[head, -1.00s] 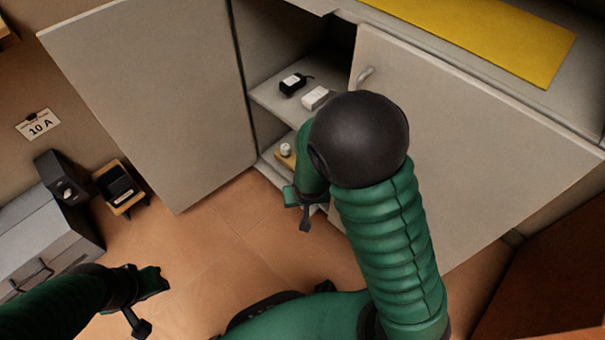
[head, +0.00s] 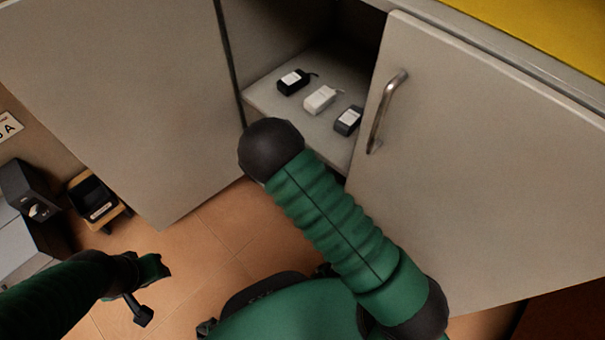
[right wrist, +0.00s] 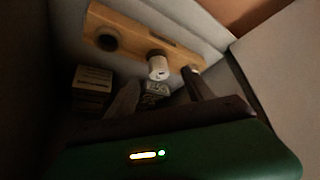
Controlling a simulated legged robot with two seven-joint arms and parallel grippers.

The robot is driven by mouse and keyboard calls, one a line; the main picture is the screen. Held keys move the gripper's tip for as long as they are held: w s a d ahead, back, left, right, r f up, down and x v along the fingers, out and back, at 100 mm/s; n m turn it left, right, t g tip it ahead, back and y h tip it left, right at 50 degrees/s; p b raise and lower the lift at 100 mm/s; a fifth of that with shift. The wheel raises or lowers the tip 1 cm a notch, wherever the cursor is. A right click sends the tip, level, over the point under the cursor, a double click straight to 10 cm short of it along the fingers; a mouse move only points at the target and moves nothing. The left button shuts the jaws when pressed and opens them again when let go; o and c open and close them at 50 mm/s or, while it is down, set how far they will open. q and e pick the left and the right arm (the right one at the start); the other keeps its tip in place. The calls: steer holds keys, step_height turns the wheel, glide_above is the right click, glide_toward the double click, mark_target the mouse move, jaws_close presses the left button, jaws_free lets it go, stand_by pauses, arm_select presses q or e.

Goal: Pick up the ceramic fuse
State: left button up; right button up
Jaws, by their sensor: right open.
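A white cylindrical piece (right wrist: 158,67), which looks like the ceramic fuse, is on a light wooden board (right wrist: 124,27) in the right wrist view. It stands by the board's edge, near a dark round part (right wrist: 107,40). My right gripper (right wrist: 159,80) is open, its two fingers apart on either side of the white piece; I see no contact. In the head view the right gripper and the fuse are hidden behind my arm at the cabinet opening. My left gripper (head: 154,290) is open and empty above the tiled floor.
The cabinet shelf (head: 262,97) holds a black adapter (head: 293,81), a white one (head: 320,100) and a dark grey one (head: 348,121). Open doors (head: 110,90) (head: 480,170) flank it. Small boxes (right wrist: 92,86) sit beside the board.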

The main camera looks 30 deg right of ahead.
steer(key=b+x, duration=0.1)
steer(key=x, duration=0.1)
steer(key=b+x, duration=0.4)
steer(key=x, duration=0.1)
steer(key=shift+s+d+r, duration=0.1)
steer(key=shift+d, duration=0.2)
steer(key=shift+b, duration=0.3)
steer(key=shift+w+r, duration=0.1)
steer(key=shift+w, duration=0.1)
jaws_close()
